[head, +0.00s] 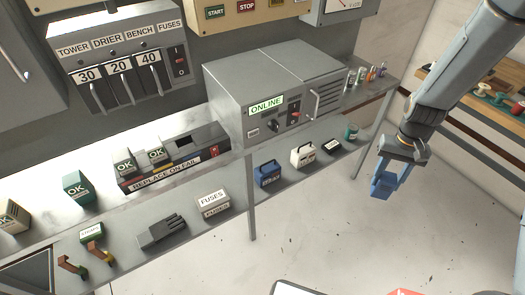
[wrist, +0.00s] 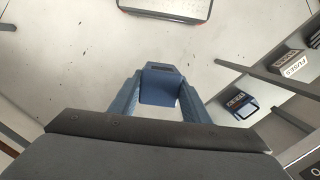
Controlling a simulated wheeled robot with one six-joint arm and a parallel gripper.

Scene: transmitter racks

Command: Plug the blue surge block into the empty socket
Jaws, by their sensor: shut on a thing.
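My gripper (head: 383,188) is at the right of the head view, out over the floor in front of the shelves. It is shut on a blue block (wrist: 160,88), which sits between its blue fingers in the wrist view. The block's top end shows a dark strip. The socket strip (head: 176,177) labelled "REPLACE ON FAIL" stands on the upper shelf. Two blocks marked OK (head: 125,163) (head: 157,158) sit in its left and middle places. A dark empty socket (head: 184,143) shows to their right, well apart from my gripper.
A teal OK block (head: 76,187) and a cream OK block (head: 12,216) stand left of the strip. The grey ONLINE cabinet (head: 262,85) stands to its right. A shelf post (head: 250,200) rises in front. A blue case (head: 268,175) is on the lower shelf. Floor around my gripper is clear.

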